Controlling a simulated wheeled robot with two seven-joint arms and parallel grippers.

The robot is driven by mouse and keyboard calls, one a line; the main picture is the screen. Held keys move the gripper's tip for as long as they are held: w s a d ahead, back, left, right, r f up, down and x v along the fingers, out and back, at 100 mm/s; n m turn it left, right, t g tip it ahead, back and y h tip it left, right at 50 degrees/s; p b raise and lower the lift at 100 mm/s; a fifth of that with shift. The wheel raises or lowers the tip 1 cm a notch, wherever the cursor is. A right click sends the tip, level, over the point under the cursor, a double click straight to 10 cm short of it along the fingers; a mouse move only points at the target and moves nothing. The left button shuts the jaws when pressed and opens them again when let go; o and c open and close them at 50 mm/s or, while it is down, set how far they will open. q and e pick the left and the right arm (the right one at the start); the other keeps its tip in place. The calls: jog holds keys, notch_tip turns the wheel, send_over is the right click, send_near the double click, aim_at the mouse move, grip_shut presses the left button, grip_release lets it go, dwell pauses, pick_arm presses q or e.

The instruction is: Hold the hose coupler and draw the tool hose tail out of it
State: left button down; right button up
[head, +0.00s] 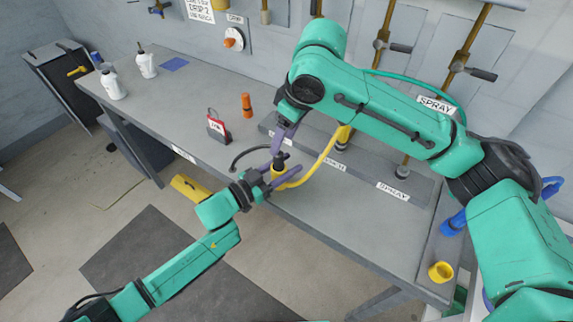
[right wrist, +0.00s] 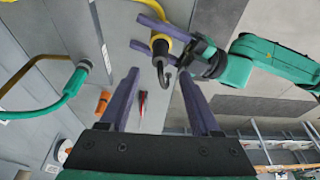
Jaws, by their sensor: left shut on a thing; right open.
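The yellow hose coupler (head: 279,173) is above the front part of the bench, on the end of a yellow hose (head: 322,158). My left gripper (head: 274,178) is shut on the coupler, which also shows in the right wrist view (right wrist: 160,41). The black tool hose tail (head: 243,153) comes out of the coupler's top and curves away left; its dark end fitting (right wrist: 160,62) shows at the coupler in the right wrist view. My right gripper (head: 281,142) is open just above the coupler. Nothing is between its fingers (right wrist: 158,100) near their tips, as far as I can see.
A red and white tag stand (head: 217,127) and an orange cylinder (head: 246,105) stand behind on the bench (head: 190,95). Two white bottles (head: 113,85) are at the far left. Spray lances (head: 465,55) hang at the right. A yellow cup (head: 441,271) is at front right.

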aim_at(279, 163)
jog(key=x, duration=0.6)
jog(key=shift+a, duration=0.1)
jog(key=shift+c, duration=0.3)
dwell(0.3)
grip_shut()
